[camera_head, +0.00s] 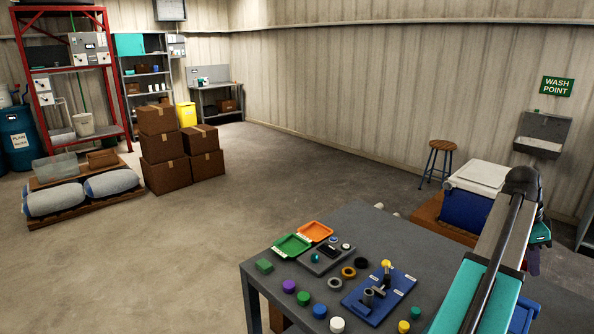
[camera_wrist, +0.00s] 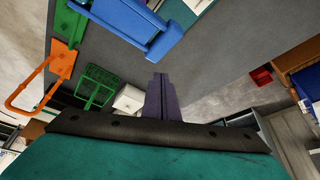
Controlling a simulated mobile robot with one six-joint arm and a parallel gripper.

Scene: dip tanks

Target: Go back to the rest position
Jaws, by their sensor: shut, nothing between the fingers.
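My gripper (camera_wrist: 163,100) shows in the wrist view as two dark purple fingers pressed together, with nothing between them. In the head view my arm runs up the right side, in front of the grey table (camera_head: 400,235). A dark purple part beyond the arm may be the gripper, but I cannot tell its fingers there.
The table bears a green tray (camera_head: 291,246), an orange tray (camera_head: 315,231), a blue fixture (camera_head: 363,308) and several coloured knobs. Beyond are a stool (camera_head: 439,150), a blue cooler (camera_head: 466,209) and stacked cartons (camera_head: 166,176). The floor left of the table is clear.

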